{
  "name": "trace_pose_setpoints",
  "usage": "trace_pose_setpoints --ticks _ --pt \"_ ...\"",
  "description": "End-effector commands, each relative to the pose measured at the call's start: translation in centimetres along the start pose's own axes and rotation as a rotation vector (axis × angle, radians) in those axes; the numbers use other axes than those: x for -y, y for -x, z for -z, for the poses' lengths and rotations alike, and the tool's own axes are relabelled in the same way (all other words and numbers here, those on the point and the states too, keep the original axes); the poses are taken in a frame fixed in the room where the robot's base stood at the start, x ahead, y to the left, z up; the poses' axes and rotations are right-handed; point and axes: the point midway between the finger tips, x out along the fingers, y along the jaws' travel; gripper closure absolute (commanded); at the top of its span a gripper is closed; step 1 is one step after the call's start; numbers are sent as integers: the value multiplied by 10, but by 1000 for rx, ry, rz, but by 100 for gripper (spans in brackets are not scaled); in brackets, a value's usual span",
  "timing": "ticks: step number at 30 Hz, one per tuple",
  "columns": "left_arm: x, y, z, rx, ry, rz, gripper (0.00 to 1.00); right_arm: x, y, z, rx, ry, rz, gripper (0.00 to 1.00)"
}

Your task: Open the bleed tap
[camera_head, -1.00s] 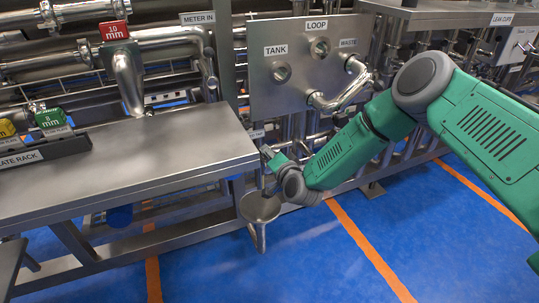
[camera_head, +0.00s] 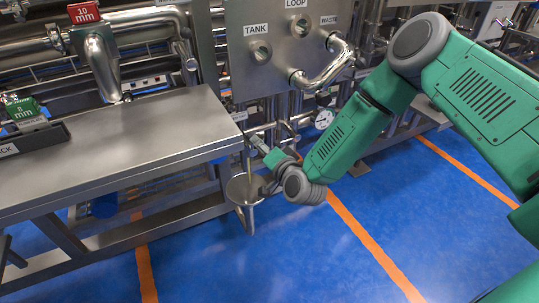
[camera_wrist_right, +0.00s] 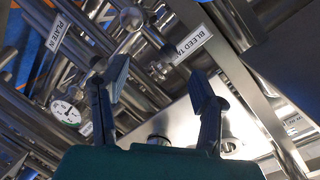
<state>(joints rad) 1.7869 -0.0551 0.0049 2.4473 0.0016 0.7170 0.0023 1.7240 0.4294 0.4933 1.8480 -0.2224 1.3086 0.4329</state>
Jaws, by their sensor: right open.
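The "BLEED TAP" label (camera_wrist_right: 192,44) shows in the right wrist view, beyond my fingertips. Metal pipe fittings (camera_wrist_right: 160,66) lie beside the label, between and past the fingers; I cannot tell which part is the tap's handle or how it is turned. In the head view the tap label (camera_head: 240,116) is small, at the bench corner. My right gripper (camera_wrist_right: 157,80) is open, with nothing between its fingers. In the head view my right gripper (camera_head: 257,143) reaches up and left, close to the bench corner; its fingertips are hard to make out. My left gripper is out of view.
A steel funnel (camera_head: 246,188) stands below my right gripper. The steel bench (camera_head: 120,145) is close on the left. A valve panel (camera_head: 268,75), pipes and a pressure gauge (camera_head: 324,118) stand behind. The blue floor (camera_head: 300,255) in front is open.

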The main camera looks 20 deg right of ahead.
Motion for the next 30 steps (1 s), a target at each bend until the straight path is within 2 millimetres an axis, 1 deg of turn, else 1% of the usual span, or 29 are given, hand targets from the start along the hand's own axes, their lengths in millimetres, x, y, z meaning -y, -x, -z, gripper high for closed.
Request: trace_pose_setpoints --ticks 1,3,6,9,13,26,28,29,30 --pt "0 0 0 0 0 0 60 0 11 0 2 -1 -2 47" --pt "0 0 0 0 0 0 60 -1 23 0 2 -1 -3 47" --pt "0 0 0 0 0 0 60 -1 37 -1 3 -1 -3 47" --pt "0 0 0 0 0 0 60 -1 45 -1 3 -1 -3 47" --pt "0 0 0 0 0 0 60 -1 49 -1 2 -1 -2 47" --pt "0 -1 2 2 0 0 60 -1 49 -2 4 1 -3 47" --pt "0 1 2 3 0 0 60 -3 53 -8 28 16 -14 47" --pt "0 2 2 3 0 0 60 -4 56 -13 50 30 -24 47" --pt "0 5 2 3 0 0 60 -7 64 -24 92 56 -43 47"
